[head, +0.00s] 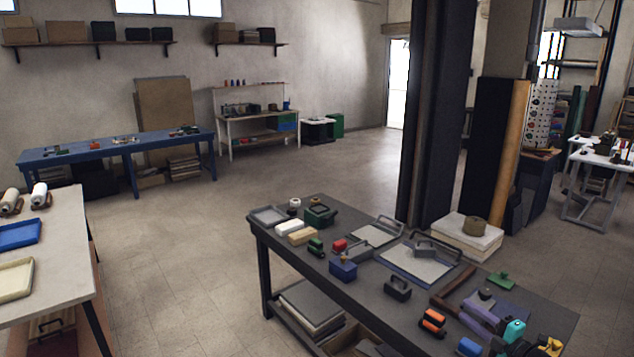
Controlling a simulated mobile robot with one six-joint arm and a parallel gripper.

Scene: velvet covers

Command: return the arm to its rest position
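My gripper is not in view in the head view, and I make out no part of my arm for sure. The arm's pose cannot be told from this picture. A dark workbench (262,236) stands in front at the lower right, crowded with small tools and trays.
On the dark bench are a blue box (343,269), a grey-lined tray (432,284) and an orange-and-black item (432,322). A white table (62,262) stands at left, a blue bench (85,155) behind. A tall dark pillar (432,110) rises beyond. Floor (185,255) between tables is clear.

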